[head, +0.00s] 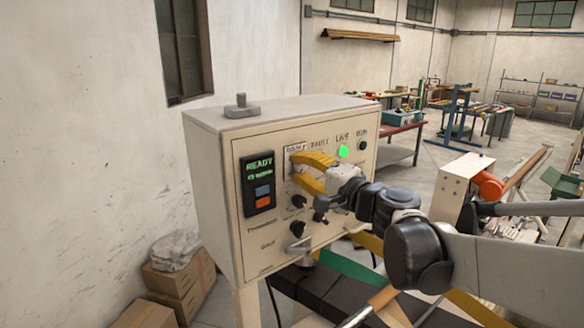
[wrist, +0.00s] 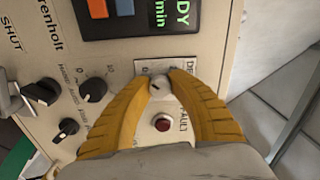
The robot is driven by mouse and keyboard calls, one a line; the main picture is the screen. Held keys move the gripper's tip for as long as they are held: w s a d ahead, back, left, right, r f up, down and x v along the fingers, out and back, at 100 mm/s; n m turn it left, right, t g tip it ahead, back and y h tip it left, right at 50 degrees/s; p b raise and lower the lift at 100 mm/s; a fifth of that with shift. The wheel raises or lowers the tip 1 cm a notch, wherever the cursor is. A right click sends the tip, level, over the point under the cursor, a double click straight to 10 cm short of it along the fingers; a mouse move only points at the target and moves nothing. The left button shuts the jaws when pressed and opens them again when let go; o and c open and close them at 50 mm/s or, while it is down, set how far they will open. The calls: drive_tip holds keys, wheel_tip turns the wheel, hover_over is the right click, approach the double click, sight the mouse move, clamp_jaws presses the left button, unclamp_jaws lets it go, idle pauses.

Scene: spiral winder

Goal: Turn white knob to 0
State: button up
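The white knob (wrist: 160,88) sits on a small pale plate on the control panel, with a short dark mark on its face. My gripper (wrist: 160,82) has its two yellow fingers on either side of the knob, their tips appearing to press against it. In the head view my gripper (head: 296,170) reaches the upper part of the panel of the cream control box (head: 262,240) from the right, and its fingers hide the knob.
Black knobs (wrist: 94,89) and a metal lever (wrist: 36,98) are close by. A display with READY (head: 259,165) is left of my fingers. A green lamp (head: 343,151) glows above my wrist.

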drive_tip(key=o, duration=0.4)
drive_tip(key=shift+d, duration=0.1)
drive_tip(key=v, duration=1.2)
